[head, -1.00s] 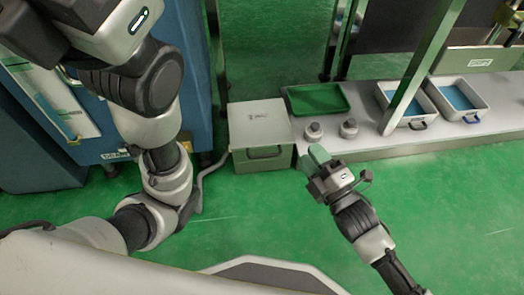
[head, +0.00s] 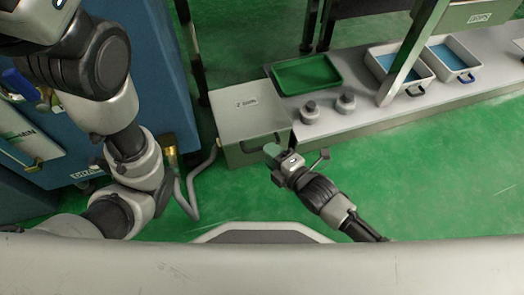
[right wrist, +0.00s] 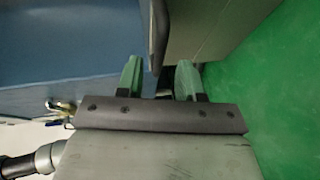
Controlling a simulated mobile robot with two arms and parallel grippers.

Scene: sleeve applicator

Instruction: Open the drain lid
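The lid lies level and closed. A dark handle on the box's front is partly hidden by my right gripper (head: 272,150), which is at the box's front right. In the right wrist view my right gripper (right wrist: 158,78) has its two green fingertips apart. A dark, curved edge (right wrist: 158,35), perhaps the handle, reaches down toward the gap between them. I cannot tell whether it touches. My left arm shows at the left, but its gripper is out of view.
A low grey platform (head: 440,97) holds a green tray (head: 305,74), two small grey round pieces (head: 310,112) and blue-filled trays (head: 400,65). A blue cabinet (head: 150,75) with a grey hose (head: 190,195) stands left of the box. Green floor (head: 420,185) lies free at right.

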